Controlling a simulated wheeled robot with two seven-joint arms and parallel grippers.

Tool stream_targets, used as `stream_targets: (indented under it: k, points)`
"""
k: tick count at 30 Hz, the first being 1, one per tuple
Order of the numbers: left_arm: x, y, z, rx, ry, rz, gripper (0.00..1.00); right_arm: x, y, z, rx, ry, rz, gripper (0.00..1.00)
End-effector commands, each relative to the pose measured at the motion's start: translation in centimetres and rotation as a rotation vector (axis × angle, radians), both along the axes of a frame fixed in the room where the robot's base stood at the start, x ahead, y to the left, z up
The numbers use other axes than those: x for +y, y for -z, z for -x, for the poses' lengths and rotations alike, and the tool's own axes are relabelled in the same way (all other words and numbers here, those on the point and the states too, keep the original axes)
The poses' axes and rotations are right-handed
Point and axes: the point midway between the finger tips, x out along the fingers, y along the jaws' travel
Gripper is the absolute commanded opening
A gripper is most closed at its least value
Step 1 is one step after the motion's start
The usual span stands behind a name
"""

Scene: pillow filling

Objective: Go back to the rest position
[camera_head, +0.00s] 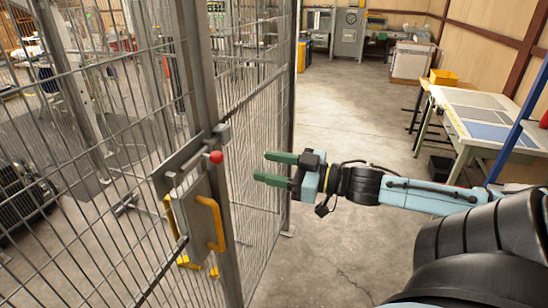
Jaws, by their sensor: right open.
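My right gripper (264,168) shows in the head view, on an arm that comes in from the right. Its two green fingers point left and stand apart, with nothing between them. It is to the right of the fence gate's latch, with a visible gap to the yellow handle (218,226). My left gripper is not in view.
A wire mesh fence (90,210) with a metal post and a latch with a red knob (216,157) fills the left side. A worktable (490,115) stands at the right, with a yellow bin (443,77) behind. The concrete floor (350,115) between is clear.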

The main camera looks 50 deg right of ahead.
Motion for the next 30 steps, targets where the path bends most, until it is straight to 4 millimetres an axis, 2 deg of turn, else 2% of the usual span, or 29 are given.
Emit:
stream_targets:
  k: [19, 22, 23, 26, 29, 30]
  points:
    - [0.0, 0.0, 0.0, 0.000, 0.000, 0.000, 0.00, -0.1, 0.0, 0.2, 0.000, 0.000, 0.000, 0.50]
    - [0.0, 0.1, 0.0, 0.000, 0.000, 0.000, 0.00, -0.7, 0.6, 0.2, 0.005, 0.018, 0.001, 0.50]
    - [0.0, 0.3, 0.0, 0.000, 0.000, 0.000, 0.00, -1.2, 1.2, 0.2, 0.010, 0.033, 0.003, 0.50]
    - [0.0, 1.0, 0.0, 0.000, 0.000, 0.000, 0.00, -4.0, 4.4, 0.2, 0.041, 0.117, 0.014, 0.50]
    - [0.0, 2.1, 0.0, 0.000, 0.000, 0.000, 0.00, -8.1, 10.0, 0.8, 0.101, 0.244, 0.030, 0.50]
    - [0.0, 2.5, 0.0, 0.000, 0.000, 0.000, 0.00, -9.8, 12.6, 1.3, 0.131, 0.296, 0.039, 0.50]
